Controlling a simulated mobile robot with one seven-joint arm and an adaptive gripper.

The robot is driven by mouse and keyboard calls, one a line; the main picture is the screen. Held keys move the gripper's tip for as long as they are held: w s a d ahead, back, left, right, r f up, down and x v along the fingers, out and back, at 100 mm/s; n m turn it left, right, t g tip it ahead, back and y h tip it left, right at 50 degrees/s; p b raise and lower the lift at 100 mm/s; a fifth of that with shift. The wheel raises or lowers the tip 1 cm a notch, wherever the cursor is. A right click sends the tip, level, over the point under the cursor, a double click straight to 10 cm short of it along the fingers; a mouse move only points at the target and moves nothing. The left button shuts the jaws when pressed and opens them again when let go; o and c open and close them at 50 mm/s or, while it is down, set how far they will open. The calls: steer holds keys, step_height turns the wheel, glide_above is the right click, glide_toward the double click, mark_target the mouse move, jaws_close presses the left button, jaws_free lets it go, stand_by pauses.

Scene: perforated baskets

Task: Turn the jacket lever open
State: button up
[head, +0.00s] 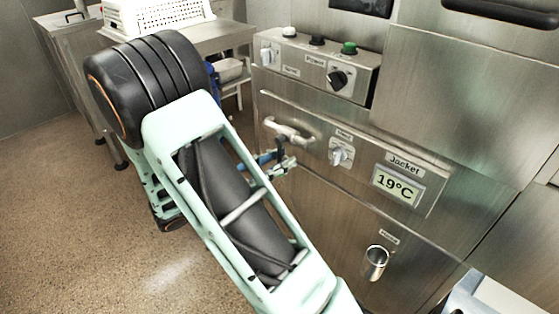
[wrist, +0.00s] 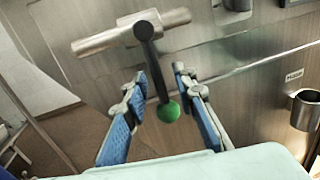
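The jacket lever (wrist: 152,62) shows in the wrist view as a dark rod with a green ball (wrist: 168,111) at its end. It hangs from a short horizontal metal pipe (wrist: 95,42) on the steel front; the pipe also shows in the head view (head: 284,129). My gripper (wrist: 160,80) is open, with one blue-padded finger on each side of the rod and ball in the picture. I see gaps on both sides and cannot tell the depth. In the head view my gripper (head: 277,160) is beneath the pipe, and I cannot make out the lever there.
A panel reading "Jacket" has a 19°C display (head: 397,186) and a knob (head: 340,153). Above is a control box (head: 320,68) with knobs and buttons. A metal cup-like fitting (head: 376,262) sticks out lower right. A white perforated basket (head: 155,14) stands on the table behind. Floor at left is clear.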

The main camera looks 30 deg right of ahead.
steer(key=shift+c, duration=0.5)
jaws_close()
steer(key=shift+w+a+r+m+t+y+b, duration=0.15)
steer(key=shift+w+a+r+m+y, duration=0.2)
steer(key=shift+w+m, duration=0.85)
steer(key=shift+w+a+r+m+t+y+b, duration=0.1)
steer(key=shift+w+a+r+m+y+b, duration=0.2)
steer(key=shift+m, duration=1.7)
steer(key=shift+w+a+r+m+t+y+b, duration=0.25)
steer(key=shift+w+r+m, duration=0.4)
steer(key=shift+m, duration=0.95)
steer(key=shift+w+f, duration=0.1)
